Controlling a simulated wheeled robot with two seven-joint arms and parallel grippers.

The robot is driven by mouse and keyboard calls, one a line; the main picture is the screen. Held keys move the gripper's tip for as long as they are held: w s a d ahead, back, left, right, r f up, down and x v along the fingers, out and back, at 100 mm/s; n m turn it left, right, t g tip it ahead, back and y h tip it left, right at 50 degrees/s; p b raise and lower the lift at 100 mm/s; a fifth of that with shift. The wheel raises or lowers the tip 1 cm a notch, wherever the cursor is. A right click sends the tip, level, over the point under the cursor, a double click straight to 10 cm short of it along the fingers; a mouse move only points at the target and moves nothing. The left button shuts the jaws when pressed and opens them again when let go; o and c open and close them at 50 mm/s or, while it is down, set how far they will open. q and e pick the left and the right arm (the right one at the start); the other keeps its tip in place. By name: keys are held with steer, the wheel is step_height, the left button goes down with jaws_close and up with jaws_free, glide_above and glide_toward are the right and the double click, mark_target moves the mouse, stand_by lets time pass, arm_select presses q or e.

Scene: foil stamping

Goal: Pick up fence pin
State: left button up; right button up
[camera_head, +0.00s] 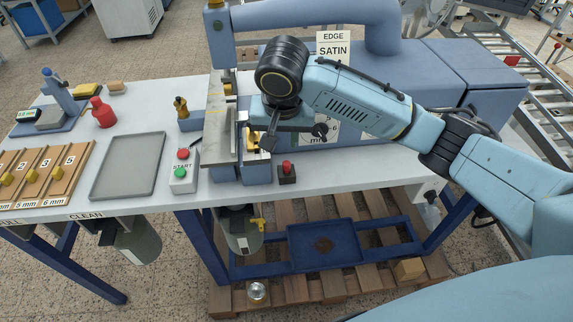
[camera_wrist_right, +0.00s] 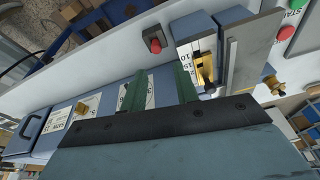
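No part is marked as the fence pin, and I cannot tell which brass part it is. A brass knob-topped pin (camera_head: 181,107) stands on a small blue block left of the press; a brass pin (camera_wrist_right: 272,85) also shows at the right of the wrist view. Another brass part (camera_wrist_right: 205,68) sits in the press by the steel plate. My right gripper (camera_head: 268,138) is at the press front, close to the brass there. In the wrist view its two green fingers (camera_wrist_right: 161,72) are apart with nothing between them. My left gripper is not in view.
The blue press (camera_head: 390,75) fills the area behind my right arm. A steel plate (camera_head: 217,120) stands left of the gripper. A red button box (camera_head: 287,173) and a start box (camera_head: 184,172) are in front. A grey tray (camera_head: 128,165) lies empty at left.

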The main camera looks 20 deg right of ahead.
mark_target(287, 163)
steer(key=x, duration=0.8)
steer(key=d+x, duration=0.1)
steer(key=x, duration=0.3)
steer(key=shift+w+d+b, duration=0.1)
steer(key=shift+w+b, duration=0.05)
steer(key=shift+b, duration=0.2)
jaws_close()
